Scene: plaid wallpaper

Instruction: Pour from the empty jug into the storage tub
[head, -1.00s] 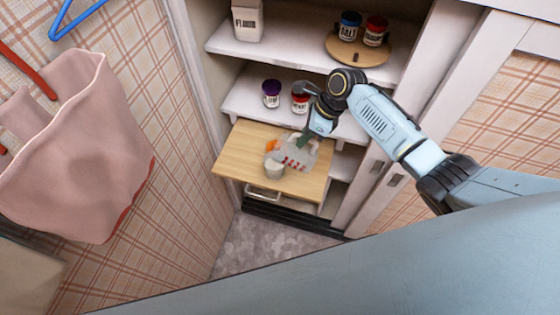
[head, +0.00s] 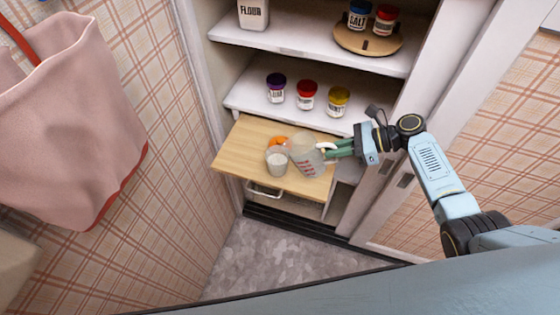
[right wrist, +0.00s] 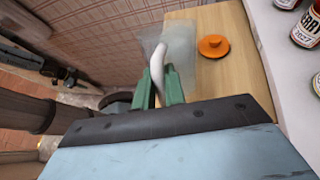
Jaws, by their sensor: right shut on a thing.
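The clear jug (head: 304,155) has red markings and a white handle. It is over the right part of the wooden pull-out board, beside the tub. My right gripper (head: 328,149) is shut on the jug's handle; the right wrist view shows the white handle (right wrist: 157,68) between the green fingers (right wrist: 160,86). The jug looks near upright; I cannot tell whether it touches the board. A small translucent tub (head: 278,164), apparently the storage tub, stands just left of it with whitish contents. An orange lid (head: 278,141) lies behind the tub. My left gripper is out of view.
The wooden board (head: 240,155) is clear on its left. On the shelf behind stand a purple-lidded jar (head: 276,90), a red-lidded jar (head: 307,97) and a yellow-lidded jar (head: 338,102). A pink bag (head: 75,120) hangs at left. The cupboard frame is close right of my arm.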

